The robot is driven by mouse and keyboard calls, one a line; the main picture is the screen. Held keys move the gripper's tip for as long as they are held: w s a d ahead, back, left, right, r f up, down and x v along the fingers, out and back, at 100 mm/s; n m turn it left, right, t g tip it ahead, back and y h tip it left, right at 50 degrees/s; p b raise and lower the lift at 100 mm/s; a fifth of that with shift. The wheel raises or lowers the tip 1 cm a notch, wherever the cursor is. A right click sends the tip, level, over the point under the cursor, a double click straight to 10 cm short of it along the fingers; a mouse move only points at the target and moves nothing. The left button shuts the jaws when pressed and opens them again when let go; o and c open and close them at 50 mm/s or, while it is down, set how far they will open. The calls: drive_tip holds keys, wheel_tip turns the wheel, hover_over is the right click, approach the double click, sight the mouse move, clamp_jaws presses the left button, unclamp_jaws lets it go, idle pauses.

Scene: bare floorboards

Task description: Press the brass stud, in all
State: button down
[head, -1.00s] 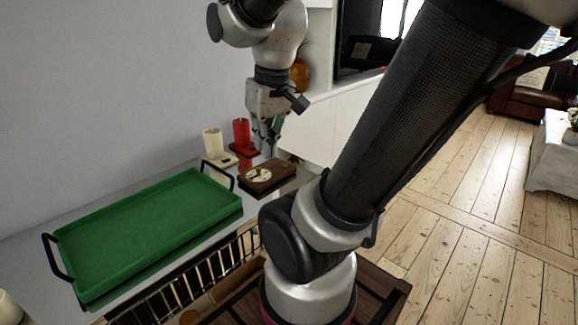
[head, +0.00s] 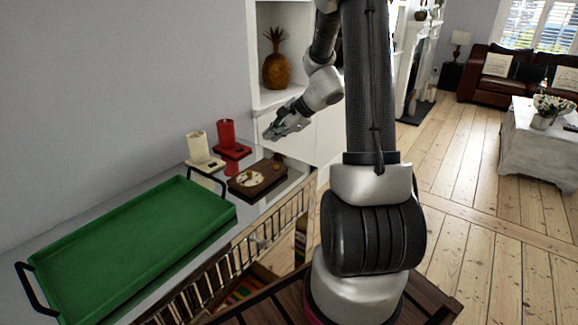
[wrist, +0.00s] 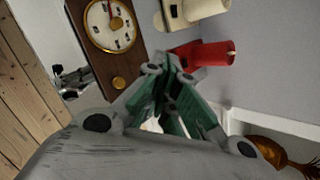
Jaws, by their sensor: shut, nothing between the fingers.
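The brass stud (wrist: 119,82) is a small round knob on a dark wooden box (wrist: 128,62) in the wrist view. Beside it on the same face is a brass-rimmed cream dial (wrist: 110,25) with dark marks and a red mark. In the head view the box (head: 270,178) lies on the glass-topped stand with its dial (head: 250,179) up; the stud is too small to make out there. My gripper (head: 270,134) is raised above and behind the box, clear of it. Its green fingers (wrist: 172,66) are shut and empty, apart from the stud.
A red cup-like piece (head: 226,134) and a cream one (head: 197,147) stand on bases behind the box. A green tray (head: 130,245) with black handles fills the left of the stand. A pineapple ornament (head: 275,70) sits on a white shelf. Open floor lies right.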

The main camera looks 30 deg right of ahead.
sight(274, 168)
drive_tip(key=shift+w+d+r+m, duration=0.15)
drive_tip(key=shift+w+d+m, duration=0.15)
drive_tip(key=shift+m, duration=0.2)
drive_tip(key=shift+a, duration=0.1)
drive_tip(key=shift+f, duration=4.45)
drive_tip(key=shift+f, duration=0.1)
drive_tip(key=shift+f, duration=0.3)
